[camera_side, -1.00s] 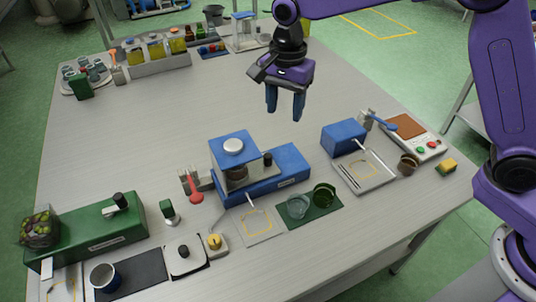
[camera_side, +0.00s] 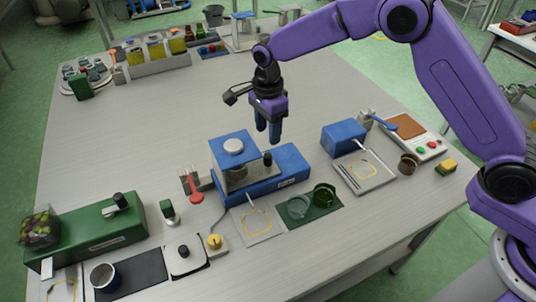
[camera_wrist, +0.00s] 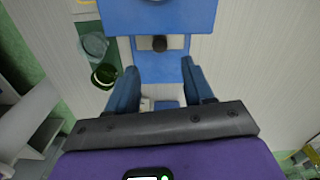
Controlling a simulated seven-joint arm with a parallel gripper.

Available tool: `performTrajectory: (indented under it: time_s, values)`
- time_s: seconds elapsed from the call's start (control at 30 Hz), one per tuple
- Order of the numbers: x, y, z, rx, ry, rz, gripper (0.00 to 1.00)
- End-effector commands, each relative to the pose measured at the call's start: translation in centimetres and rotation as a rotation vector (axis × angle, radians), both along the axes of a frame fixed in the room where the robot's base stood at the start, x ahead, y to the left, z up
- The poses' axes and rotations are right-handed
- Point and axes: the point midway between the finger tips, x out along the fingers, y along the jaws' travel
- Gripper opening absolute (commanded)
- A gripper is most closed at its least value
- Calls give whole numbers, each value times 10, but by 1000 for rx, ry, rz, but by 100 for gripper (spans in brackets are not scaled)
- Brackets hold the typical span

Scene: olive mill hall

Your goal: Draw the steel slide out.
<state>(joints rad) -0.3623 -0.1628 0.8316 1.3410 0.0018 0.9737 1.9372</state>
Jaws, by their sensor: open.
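The blue press-like device (camera_side: 288,163) stands near the middle front of the table, with a raised blue top and a round silver knob (camera_side: 233,146). The steel slide (camera_side: 237,180) lies in the device's channel, partly hidden under the top. Its black knob (camera_side: 267,159) stands upright at the right end and also shows in the wrist view (camera_wrist: 158,43). My gripper (camera_side: 268,134) is open and empty, fingers pointing down, above and behind the knob in the side view. In the wrist view my gripper (camera_wrist: 162,82) has the knob ahead, beyond its fingertips, not between them.
A green mat (camera_side: 312,210) with a clear glass dish and a green one lies in front of the device. A second blue block (camera_side: 343,139) and a tray (camera_side: 377,182) stand to the right.

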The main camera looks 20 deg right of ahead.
Motion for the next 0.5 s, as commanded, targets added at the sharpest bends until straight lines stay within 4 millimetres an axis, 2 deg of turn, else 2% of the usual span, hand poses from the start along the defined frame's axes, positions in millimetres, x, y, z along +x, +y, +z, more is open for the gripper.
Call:
performTrajectory:
  time_s: [0.03,0.3,0.5]
  values:
    - [-1,0,-11,-3,4,0,52]
    - [-1,-1,-60,-1,3,0,52]
    - [-1,0,-86,-1,2,0,52]
